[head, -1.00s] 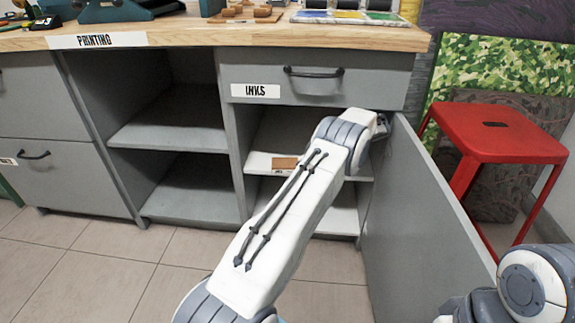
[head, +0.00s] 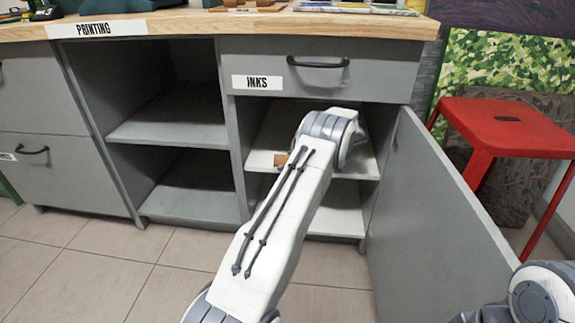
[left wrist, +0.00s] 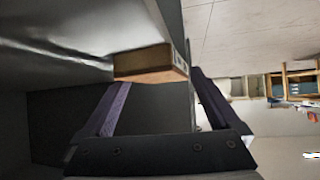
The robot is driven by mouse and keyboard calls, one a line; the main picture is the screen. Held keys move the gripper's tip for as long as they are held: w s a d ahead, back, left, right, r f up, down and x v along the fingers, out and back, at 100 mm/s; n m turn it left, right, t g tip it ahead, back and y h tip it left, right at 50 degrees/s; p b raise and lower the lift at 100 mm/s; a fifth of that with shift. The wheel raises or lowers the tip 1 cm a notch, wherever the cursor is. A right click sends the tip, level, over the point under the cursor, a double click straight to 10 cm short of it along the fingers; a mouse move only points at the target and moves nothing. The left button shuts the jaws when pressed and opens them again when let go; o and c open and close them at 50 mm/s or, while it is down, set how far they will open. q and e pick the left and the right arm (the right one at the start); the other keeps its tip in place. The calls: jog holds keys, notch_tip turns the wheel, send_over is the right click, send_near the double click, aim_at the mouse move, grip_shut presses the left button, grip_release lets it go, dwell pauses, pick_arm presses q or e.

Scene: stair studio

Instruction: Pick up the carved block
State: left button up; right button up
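The carved block (head: 281,159) is a small brown wooden piece on the upper shelf (head: 262,160) of the open cabinet under the INKS drawer. My left arm partly covers it in the head view. In the left wrist view the block (left wrist: 150,62) rests near the shelf edge, with dark marks on its end face. My left gripper (left wrist: 163,82) is open, its two purple-padded fingers apart, with the block at the gap between the fingertips. The gripper itself is hidden behind my arm in the head view. My right gripper is out of view; only part of the right arm shows.
The cabinet door (head: 440,215) stands open to the right of my left arm. The INKS drawer (head: 320,70) is shut above. A lower shelf (head: 335,215) is below. Open empty shelves (head: 175,125) are to the left, and a red stool (head: 510,125) stands at right.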

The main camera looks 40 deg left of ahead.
pick_arm(q)
jog(key=c, duration=1.1)
jog(key=shift+r, duration=0.1)
